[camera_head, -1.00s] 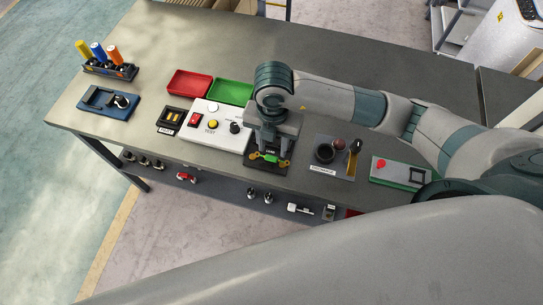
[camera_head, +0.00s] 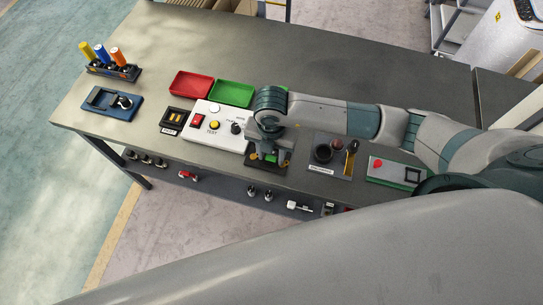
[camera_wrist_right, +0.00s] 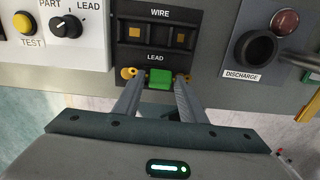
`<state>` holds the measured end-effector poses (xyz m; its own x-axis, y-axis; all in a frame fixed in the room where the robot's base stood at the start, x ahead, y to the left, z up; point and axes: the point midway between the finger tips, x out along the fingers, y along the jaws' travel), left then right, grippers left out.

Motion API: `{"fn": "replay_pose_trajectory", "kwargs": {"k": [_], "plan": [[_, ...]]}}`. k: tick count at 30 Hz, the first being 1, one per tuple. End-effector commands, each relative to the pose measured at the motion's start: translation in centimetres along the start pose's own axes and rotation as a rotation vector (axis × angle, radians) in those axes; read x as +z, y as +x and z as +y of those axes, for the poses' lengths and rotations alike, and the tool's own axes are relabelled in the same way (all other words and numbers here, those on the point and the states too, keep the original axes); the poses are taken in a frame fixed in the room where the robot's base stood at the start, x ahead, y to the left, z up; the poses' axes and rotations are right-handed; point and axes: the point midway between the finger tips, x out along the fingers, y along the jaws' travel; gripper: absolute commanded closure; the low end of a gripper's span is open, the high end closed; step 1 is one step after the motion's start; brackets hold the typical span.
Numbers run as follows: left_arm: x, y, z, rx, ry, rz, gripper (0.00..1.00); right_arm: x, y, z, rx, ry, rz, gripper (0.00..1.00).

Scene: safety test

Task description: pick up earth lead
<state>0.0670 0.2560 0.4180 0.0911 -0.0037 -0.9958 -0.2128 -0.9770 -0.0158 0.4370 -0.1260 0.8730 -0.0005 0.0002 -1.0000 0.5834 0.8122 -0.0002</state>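The earth lead (camera_wrist_right: 160,79) shows in the right wrist view as a green block with yellow-orange ends, at the black holder (camera_wrist_right: 157,50) marked WIRE and LEAD. My right gripper (camera_wrist_right: 159,82) is open, with one finger on each side of the green block. The fingers look slightly apart from the block; contact is hard to tell. In the head view my right gripper (camera_head: 270,158) is low over the holder and hides most of the lead. My left gripper is not in view.
Left of the holder is the white test box (camera_head: 216,126) with a knob and buttons. Right of it is the discharge panel (camera_head: 325,168), then a grey-green box (camera_head: 396,172). Red (camera_head: 191,75) and green (camera_head: 231,86) trays lie behind. The table (camera_head: 370,70) is clear at the back.

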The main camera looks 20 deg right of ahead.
Motion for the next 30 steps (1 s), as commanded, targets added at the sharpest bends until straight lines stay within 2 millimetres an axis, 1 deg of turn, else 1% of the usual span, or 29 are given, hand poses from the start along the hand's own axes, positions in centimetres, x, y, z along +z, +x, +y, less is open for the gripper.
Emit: {"fn": "replay_pose_trajectory", "kwargs": {"k": [5, 6, 8, 9, 10, 11, 12, 19, 23, 26, 30], "plan": [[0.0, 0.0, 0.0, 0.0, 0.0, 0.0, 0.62, 0.0, 0.0, 0.0, 0.0, 0.0, 0.0, 0.62], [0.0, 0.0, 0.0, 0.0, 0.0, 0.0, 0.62, 0.0, 0.0, 0.0, 0.0, 0.0, 0.0, 0.67], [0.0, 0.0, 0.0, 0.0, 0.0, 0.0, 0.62, 0.0, 0.0, 0.0, 0.0, 0.0, 0.0, 0.82], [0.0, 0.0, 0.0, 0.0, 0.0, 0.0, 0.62, 0.0, -0.1, 0.0, 0.0, 0.0, 0.0, 0.91], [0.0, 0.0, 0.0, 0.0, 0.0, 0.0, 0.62, 0.0, -0.1, 0.0, 0.0, 0.0, 0.0, 0.94], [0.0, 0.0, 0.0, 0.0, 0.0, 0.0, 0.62, 0.0, -0.1, 0.0, 0.0, 0.0, 0.0, 0.94], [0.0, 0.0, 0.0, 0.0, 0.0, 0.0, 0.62, 0.0, -0.1, 0.0, 0.0, 0.0, 0.0, 0.98], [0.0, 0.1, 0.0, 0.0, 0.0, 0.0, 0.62, 0.0, -0.1, 0.0, 0.001, 0.0, 0.0, 0.98], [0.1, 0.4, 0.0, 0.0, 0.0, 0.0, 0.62, 0.1, -0.5, 0.1, 0.001, 0.0, -0.001, 0.98], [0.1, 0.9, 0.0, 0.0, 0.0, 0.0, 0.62, 0.1, -1.3, 0.1, 0.003, 0.0, -0.002, 0.98], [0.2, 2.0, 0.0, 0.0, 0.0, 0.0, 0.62, 0.1, -3.1, 0.2, 0.006, -0.002, -0.002, 0.98]]}}
